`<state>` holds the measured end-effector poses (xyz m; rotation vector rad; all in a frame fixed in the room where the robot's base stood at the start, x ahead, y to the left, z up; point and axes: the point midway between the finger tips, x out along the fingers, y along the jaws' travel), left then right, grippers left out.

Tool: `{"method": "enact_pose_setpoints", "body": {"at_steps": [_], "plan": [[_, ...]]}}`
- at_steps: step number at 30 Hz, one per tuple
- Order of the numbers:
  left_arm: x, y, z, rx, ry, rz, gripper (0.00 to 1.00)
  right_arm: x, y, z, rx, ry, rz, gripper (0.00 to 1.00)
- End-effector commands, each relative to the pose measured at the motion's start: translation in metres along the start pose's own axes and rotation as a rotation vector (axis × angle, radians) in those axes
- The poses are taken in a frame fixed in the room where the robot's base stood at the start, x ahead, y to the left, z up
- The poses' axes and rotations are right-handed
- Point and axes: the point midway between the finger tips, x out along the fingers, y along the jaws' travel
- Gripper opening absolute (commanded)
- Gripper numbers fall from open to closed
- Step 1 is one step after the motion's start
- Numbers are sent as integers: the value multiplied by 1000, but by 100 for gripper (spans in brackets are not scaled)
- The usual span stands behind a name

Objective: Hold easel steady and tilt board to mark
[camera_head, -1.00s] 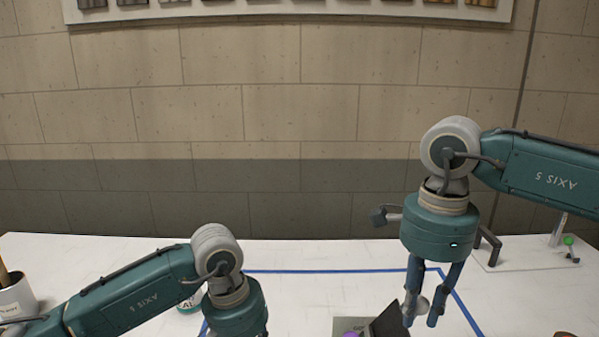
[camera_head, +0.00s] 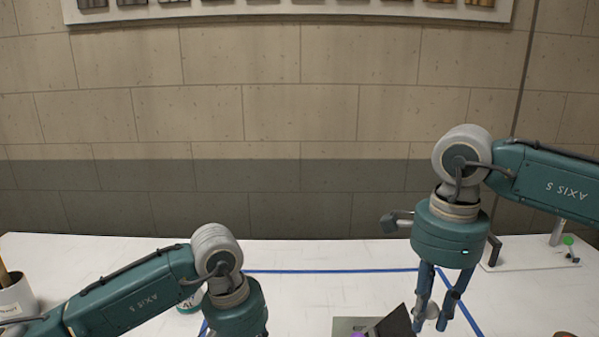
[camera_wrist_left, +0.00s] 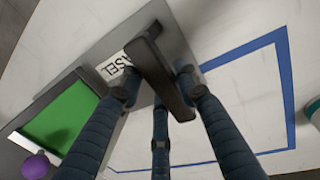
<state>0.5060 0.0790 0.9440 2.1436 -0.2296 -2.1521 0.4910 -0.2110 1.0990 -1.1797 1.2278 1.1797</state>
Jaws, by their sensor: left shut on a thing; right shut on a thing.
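The easel's grey base plate (camera_wrist_left: 190,40), with a label reading partly "ASEL", lies on the table in the left wrist view. Its dark bar handle (camera_wrist_left: 158,70) is between the fingers of my left gripper (camera_wrist_left: 157,88), which is shut on it. In the head view the left fingertips are below the frame. The board (camera_head: 392,322) shows there as a dark tilted panel; its green face (camera_wrist_left: 62,120) shows in the left wrist view. My right gripper (camera_head: 436,328) is shut on a small pale round knob (camera_head: 432,310) beside the board. The tilt mark is not visible.
Blue tape (camera_head: 330,270) outlines an area on the white table. A pot (camera_head: 15,297) stands far left, and a white-based fixture (camera_head: 535,256) stands at the right. The back middle of the table is clear.

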Motion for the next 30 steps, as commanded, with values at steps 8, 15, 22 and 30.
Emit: {"method": "enact_pose_setpoints", "body": {"at_steps": [8, 15, 22, 30], "plan": [[0, -3, 0, -1, -1, -5, 0, 6, 0, -9, 4, 7, 4, 0], [0, -3, 0, -1, -1, -5, 0, 12, 0, -18, 4, 8, 4, 0], [-1, -2, 0, -1, -1, -5, 0, 14, 0, -20, 5, 9, 4, 0], [-1, -2, 0, -1, 0, -4, 0, 16, 0, -23, 6, 8, 5, 0]]}}
